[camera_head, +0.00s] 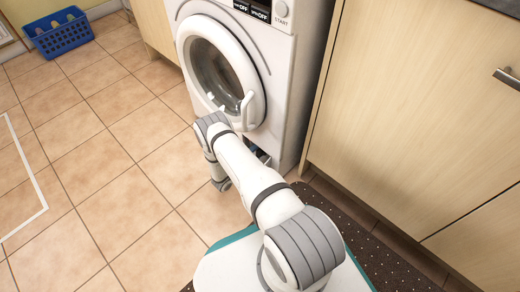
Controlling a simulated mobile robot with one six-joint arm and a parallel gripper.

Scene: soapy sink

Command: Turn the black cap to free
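The white washing machine (285,85) stands at the top middle with its round glass door (218,75) shut. At its lower front, just right of my forearm, a small dark area (264,158) shows with some pale parts in it. I cannot make out a black cap there; my arm covers much of this spot. My arm reaches forward from the bottom, bends at the elbow in front of the door and drops to a wrist low by the machine's foot. My gripper's fingers are hidden behind my forearm.
A pale wooden cabinet (410,110) with a metal handle stands close on the right. A dark dotted mat (385,265) lies at its foot. A blue basket (62,33) sits on the floor at the far left. The tiled floor (120,200) on the left is clear.

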